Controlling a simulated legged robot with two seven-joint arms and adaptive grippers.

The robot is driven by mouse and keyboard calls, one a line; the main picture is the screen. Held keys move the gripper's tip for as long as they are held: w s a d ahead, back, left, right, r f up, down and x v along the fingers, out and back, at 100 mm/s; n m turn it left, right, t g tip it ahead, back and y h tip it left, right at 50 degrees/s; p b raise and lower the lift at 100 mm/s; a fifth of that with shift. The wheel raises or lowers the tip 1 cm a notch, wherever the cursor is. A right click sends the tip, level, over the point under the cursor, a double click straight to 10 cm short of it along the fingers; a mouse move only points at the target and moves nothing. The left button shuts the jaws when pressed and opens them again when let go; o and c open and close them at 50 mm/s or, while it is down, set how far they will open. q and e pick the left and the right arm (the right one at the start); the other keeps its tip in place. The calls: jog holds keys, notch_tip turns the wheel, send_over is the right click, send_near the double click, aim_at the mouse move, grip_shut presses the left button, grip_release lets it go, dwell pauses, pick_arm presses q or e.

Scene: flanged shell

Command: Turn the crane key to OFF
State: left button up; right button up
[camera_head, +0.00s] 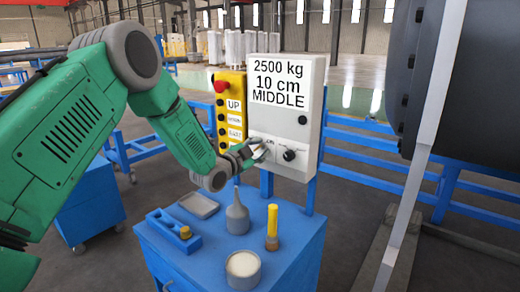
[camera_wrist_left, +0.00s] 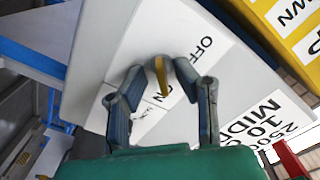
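The white control box (camera_head: 291,115) stands behind the blue cart and carries a display reading "2500 kg 10 cm MIDDLE". My left gripper (camera_head: 256,150) is at the lower left of its front and hides most of the key switch in the head view. In the left wrist view, the yellow crane key (camera_wrist_left: 161,76) lies between the fingertips of my left gripper (camera_wrist_left: 160,74). The fingers are apart, with gaps showing beside the key. An OFF label (camera_wrist_left: 203,46) is above and right of the key, and a partly hidden ON label is below. My right gripper is not in view.
A black knob (camera_head: 289,155) is right of my gripper on the box. A yellow button panel (camera_head: 229,108) with a red button adjoins the box. The blue cart (camera_head: 205,257) below holds a bottle (camera_head: 237,214), a yellow-topped tool (camera_head: 272,224), a round container (camera_head: 242,270) and a tray.

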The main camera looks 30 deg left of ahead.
pick_arm(q)
jog(key=shift+a, duration=0.1)
grip_shut()
jog(key=shift+s+a+f, duration=0.1)
jog(key=shift+a+f, duration=0.05)
jog(key=shift+a, duration=0.05)
